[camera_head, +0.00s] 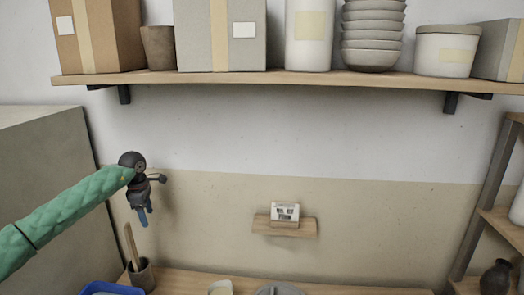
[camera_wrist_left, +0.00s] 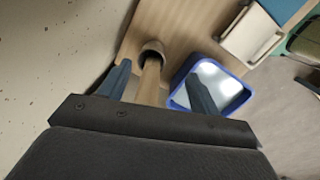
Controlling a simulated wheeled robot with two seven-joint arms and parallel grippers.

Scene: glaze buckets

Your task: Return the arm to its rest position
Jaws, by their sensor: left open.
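My left arm, in a green sleeve, comes in from the left in the head view. Its gripper (camera_head: 147,200) hangs in front of the wall, above a dark cup (camera_head: 141,273) with a wooden stick (camera_head: 131,245) standing in it. The gripper is open, with blue fingers pointing down. In the left wrist view the two fingers of the left gripper (camera_wrist_left: 160,88) are apart, and the wooden stick (camera_wrist_left: 150,82) shows between them in the picture. Whether it lies between the fingers in depth is hard to tell. My right gripper is not in view.
A blue tray (camera_head: 85,290) sits at the worktop's left end; it also shows in the left wrist view (camera_wrist_left: 243,97). A wall shelf (camera_head: 290,77) holds boxes, bowls and jars above. A grey cabinet (camera_head: 50,150) stands left, a rack (camera_head: 480,215) right.

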